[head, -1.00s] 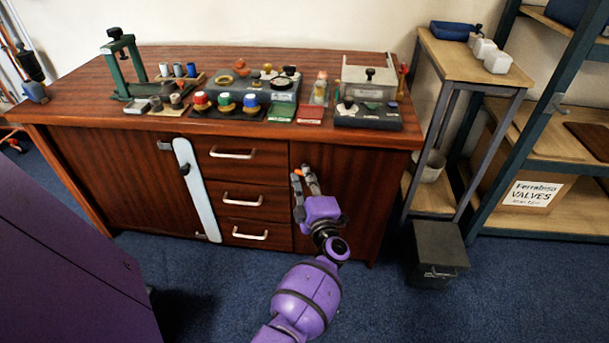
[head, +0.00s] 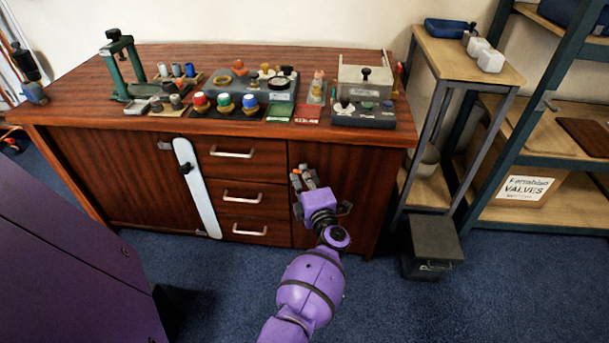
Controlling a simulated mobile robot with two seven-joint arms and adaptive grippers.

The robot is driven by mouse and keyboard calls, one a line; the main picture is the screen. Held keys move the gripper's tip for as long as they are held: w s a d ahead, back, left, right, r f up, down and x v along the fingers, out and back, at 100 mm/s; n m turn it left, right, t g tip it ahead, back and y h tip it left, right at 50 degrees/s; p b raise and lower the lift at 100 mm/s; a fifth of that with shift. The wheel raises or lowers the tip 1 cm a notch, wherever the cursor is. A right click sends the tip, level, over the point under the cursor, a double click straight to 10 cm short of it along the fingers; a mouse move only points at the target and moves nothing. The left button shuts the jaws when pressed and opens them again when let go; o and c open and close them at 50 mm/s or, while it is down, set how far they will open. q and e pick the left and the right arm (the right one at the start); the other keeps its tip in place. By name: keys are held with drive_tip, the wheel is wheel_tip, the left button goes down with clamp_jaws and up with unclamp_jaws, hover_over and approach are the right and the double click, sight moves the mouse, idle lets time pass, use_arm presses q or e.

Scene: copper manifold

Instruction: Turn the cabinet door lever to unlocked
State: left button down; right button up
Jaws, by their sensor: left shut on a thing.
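The right cabinet door (head: 345,180) is dark reddish wood on the front of the bench. My left gripper (head: 303,178), purple with grey fingers, is at this door's upper left part. It is shut on the small door lever (head: 296,171), of which only a little orange shows between and beside the fingers. The fingers hide most of the lever, so I cannot tell its exact angle. My right gripper is not in view.
Drawers with pale handles (head: 241,197) are left of the door. A pale bar with a black knob (head: 185,169) stands out beside them. Fixtures and coloured knobs crowd the benchtop (head: 70,95). A dark bin (head: 430,248) stands on the floor to the right.

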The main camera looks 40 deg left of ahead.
use_arm(q)
drive_tip(key=c, duration=1.8)
unclamp_jaws()
drive_tip(key=shift+d, duration=0.1)
drive_tip(key=v, duration=1.2)
